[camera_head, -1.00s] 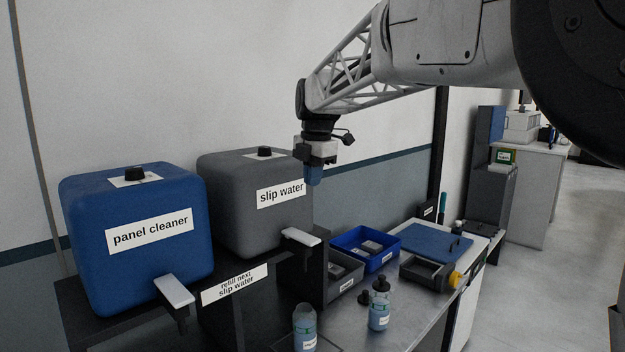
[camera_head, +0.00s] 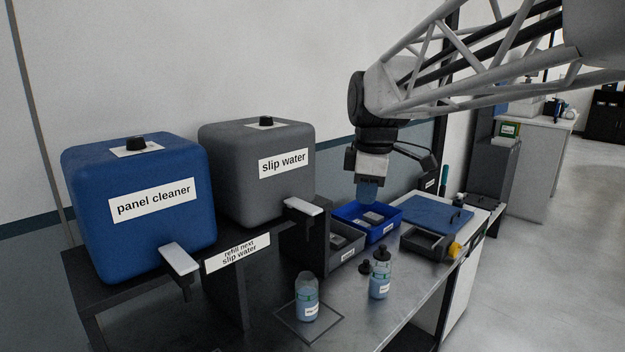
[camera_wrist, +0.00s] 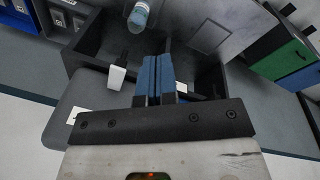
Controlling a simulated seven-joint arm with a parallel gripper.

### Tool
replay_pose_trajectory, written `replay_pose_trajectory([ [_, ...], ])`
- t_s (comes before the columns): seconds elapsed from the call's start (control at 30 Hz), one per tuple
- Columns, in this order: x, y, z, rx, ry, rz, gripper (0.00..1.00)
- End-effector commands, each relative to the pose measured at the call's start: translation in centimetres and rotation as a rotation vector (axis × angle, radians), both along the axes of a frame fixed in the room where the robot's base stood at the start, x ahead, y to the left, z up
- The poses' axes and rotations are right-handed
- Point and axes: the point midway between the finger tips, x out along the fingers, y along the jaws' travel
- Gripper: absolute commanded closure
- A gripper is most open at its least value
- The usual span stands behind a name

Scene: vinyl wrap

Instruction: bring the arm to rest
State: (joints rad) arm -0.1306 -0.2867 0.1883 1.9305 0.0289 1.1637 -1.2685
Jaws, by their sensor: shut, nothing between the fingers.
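Nothing is held. The fingers appear clear of the bins and bottles below.
A blue panel cleaner tank (camera_head: 95,215) and a grey slip water tank (camera_head: 230,190) stand on a dark rack. Two bottles (camera_head: 306,300) (camera_head: 380,282) stand on the bench. A blue bin (camera_head: 385,237), grey bin (camera_head: 346,252) and blue board (camera_head: 425,212) lie behind.

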Motion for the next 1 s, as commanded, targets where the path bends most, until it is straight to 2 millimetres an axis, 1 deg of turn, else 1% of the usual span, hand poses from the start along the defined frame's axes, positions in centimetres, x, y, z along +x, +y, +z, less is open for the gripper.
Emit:
replay_pose_trajectory([
  [0.03, -1.6, -0.8, -0.6, 0.008, -0.003, -0.073, 1.00],
  [0.3, -9.4, -3.8, -4.5, 0.060, -0.015, -0.489, 1.00],
  [0.47, -14.1, -5.3, -7.2, 0.097, -0.024, -0.734, 1.00],
  [0.6, -18.1, -6.4, -9.8, 0.131, -0.034, -0.945, 1.00],
  [0.7, -20.8, -7.1, -11.8, 0.157, -0.040, -1.090, 1.00],
  [0.8, -23.0, -7.6, -13.5, 0.180, -0.045, -1.211, 1.00],
  [0.9, -24.6, -7.9, -14.8, 0.198, -0.048, -1.304, 1.00],
  [1.0, -25.6, -8.1, -15.6, 0.210, -0.049, -1.361, 1.00],
])
